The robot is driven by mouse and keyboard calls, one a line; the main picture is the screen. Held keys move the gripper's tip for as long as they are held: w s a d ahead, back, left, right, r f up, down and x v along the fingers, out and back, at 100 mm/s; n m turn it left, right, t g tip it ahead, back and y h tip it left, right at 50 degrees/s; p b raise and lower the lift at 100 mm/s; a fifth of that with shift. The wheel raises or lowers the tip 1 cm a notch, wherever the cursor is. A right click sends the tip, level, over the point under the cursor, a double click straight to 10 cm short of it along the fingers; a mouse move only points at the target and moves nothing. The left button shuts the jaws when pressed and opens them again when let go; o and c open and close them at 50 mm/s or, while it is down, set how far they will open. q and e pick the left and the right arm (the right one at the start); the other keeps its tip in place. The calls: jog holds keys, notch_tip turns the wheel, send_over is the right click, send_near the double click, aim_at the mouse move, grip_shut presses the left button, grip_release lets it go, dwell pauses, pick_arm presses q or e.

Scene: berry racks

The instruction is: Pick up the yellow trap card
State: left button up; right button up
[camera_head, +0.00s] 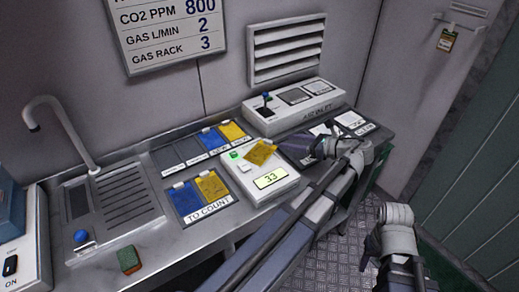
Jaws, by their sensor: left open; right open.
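Another yellow card (211,187) lies beside a blue card (187,198) on the TO COUNT tray (208,211). A further yellow card (232,131) and a blue card (212,139) lie in the labelled slots behind. My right gripper (400,274) is at the bottom edge, its fingertips cut off.
Dark labelled slots (350,120) lie at right. The floor is clear.

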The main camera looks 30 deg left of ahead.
aim_at(269, 141)
pick_arm(q)
jog(key=shift+s+a, duration=0.1)
jog(key=shift+a, duration=0.1)
jog(key=shift+b+x, duration=0.45)
jog(key=shift+x, duration=0.6)
jog(key=shift+f+b+x, duration=0.15)
jog(key=shift+b+x, duration=0.35)
jog(key=shift+x, duration=0.8)
jog(key=shift+f+b+x, duration=0.2)
jog(key=shift+b+x, duration=0.3)
jog(key=shift+x, duration=0.8)
jog(key=shift+s+d, duration=0.15)
grip_shut()
